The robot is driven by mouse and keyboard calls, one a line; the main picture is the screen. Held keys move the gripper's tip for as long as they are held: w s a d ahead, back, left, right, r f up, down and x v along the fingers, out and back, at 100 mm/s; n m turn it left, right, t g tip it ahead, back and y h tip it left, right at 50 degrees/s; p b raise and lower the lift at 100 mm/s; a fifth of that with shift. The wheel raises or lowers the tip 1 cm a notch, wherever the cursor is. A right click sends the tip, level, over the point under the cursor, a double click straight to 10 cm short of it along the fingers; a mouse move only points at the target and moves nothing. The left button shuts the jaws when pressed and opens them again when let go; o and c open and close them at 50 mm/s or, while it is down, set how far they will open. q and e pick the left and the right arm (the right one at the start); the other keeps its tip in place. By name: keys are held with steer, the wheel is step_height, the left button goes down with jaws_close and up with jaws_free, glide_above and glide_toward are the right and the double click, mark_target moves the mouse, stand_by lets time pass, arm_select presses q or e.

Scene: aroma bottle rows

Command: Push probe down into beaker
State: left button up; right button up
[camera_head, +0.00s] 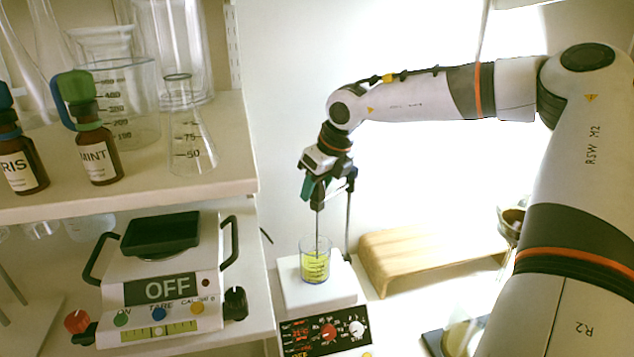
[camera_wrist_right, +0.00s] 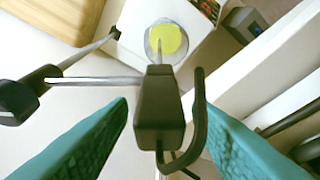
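The probe has a dark handle (camera_wrist_right: 158,115) with a black cable and a thin metal rod (camera_head: 317,225) pointing down. A clear beaker (camera_head: 315,262) of yellow liquid stands under it; it also shows in the right wrist view (camera_wrist_right: 166,40). The rod's lower end reaches the beaker's mouth; I cannot tell how deep its tip is. My right gripper (camera_head: 317,189) is around the probe handle. In the right wrist view its teal fingers (camera_wrist_right: 162,104) stand on either side of the handle, with visible gaps, so it looks open. My left gripper is out of view.
The beaker sits on a white hotplate (camera_head: 300,290) with a control panel. A stand rod (camera_head: 348,215) rises behind it and a clamp arm (camera_wrist_right: 95,80) holds the probe. A wooden riser (camera_head: 430,255) is at right. Shelves (camera_head: 225,180) with bottles, glassware and a balance (camera_head: 165,275) are at left.

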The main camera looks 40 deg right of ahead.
steer(key=shift+r, duration=0.15)
steer(key=b+v, duration=0.1)
steer(key=v, duration=1)
steer(key=shift+s+r, duration=0.2)
steer(key=shift+r, duration=0.15)
